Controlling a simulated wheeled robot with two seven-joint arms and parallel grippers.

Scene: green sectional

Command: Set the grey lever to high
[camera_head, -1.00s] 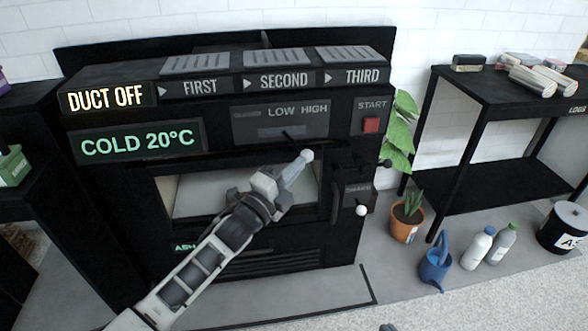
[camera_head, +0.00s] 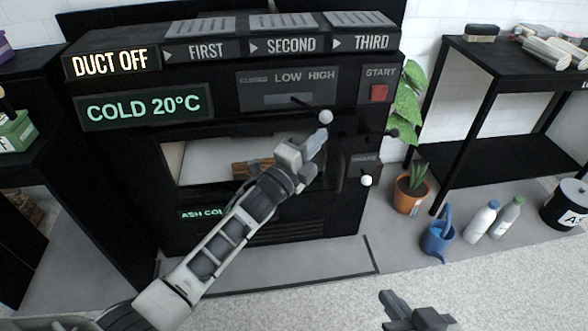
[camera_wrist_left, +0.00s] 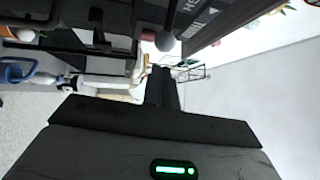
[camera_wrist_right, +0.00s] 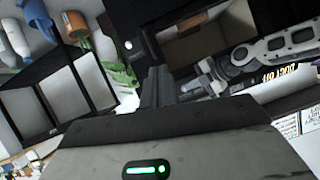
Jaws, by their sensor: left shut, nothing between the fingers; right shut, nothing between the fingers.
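The grey lever (camera_head: 326,116) has a round grey knob on a thin dark stem. The stem comes out of a slot in the panel (camera_head: 247,98) marked CLOSED, LOW and HIGH and slants right; its base is below and between LOW and HIGH. My left gripper (camera_head: 322,136) is shut and empty, with its tip just below the knob; I cannot tell whether they touch. The knob also shows just beyond the fingertips in the left wrist view (camera_wrist_left: 164,41). My right gripper (camera_head: 392,298) is shut and empty low in the head view, away from the furnace.
A red START button (camera_head: 379,93) is right of the slot. A white-knobbed lever (camera_head: 367,181) sits lower right. My left arm crosses the furnace window, with brown pieces (camera_head: 252,168) inside. A potted plant (camera_head: 410,192), watering can (camera_head: 438,237) and bottles stand right on the floor.

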